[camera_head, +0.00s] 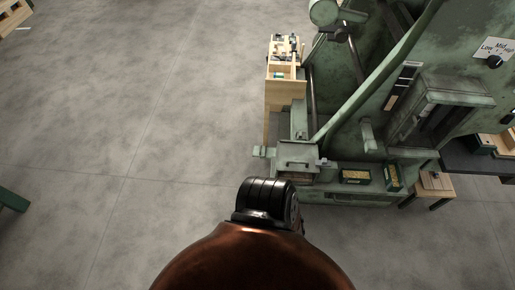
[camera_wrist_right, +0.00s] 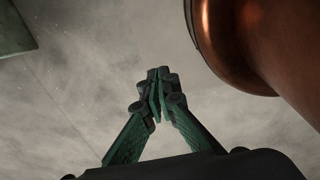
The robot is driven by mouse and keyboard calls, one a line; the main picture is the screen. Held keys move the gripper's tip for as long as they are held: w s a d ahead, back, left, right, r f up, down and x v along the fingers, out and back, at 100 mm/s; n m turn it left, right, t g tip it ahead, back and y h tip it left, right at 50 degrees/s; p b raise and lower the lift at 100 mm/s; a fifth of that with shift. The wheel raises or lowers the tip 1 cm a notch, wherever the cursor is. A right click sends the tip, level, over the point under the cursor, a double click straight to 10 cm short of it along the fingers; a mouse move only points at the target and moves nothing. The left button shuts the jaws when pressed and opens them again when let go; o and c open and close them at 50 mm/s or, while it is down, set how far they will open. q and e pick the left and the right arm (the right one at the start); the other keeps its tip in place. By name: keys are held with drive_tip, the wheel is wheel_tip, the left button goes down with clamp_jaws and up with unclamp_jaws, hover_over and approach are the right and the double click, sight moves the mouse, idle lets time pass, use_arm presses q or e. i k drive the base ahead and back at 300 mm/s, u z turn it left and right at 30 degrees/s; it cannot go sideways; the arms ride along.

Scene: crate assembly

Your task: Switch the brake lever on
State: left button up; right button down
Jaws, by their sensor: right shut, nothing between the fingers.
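A large worn green machine (camera_head: 350,85) stands at the upper right in the head view. A long green bar (camera_head: 375,80) slants across its front and looks like the brake lever. I cannot tell whether it is set on or off. My right gripper (camera_wrist_right: 158,82) is in the right wrist view, its green fingers with dark tips closed together. It is empty and over bare floor, with no part of the machine near it in that view. My left gripper is not in view.
A wooden bench with a tray (camera_head: 285,75) stands left of the machine. Small green and yellow boxes (camera_head: 355,176) sit on the machine's base. A dial (camera_head: 494,62) labelled Low and Mid is at the right. The grey concrete floor (camera_head: 120,120) is clear on the left.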

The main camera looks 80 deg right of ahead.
sight(269, 151)
drive_tip(key=z, duration=0.55)
drive_tip(key=i, duration=0.95)
drive_tip(key=z, duration=1.75)
drive_tip(key=i, duration=0.7)
drive_tip(key=z, duration=0.6)
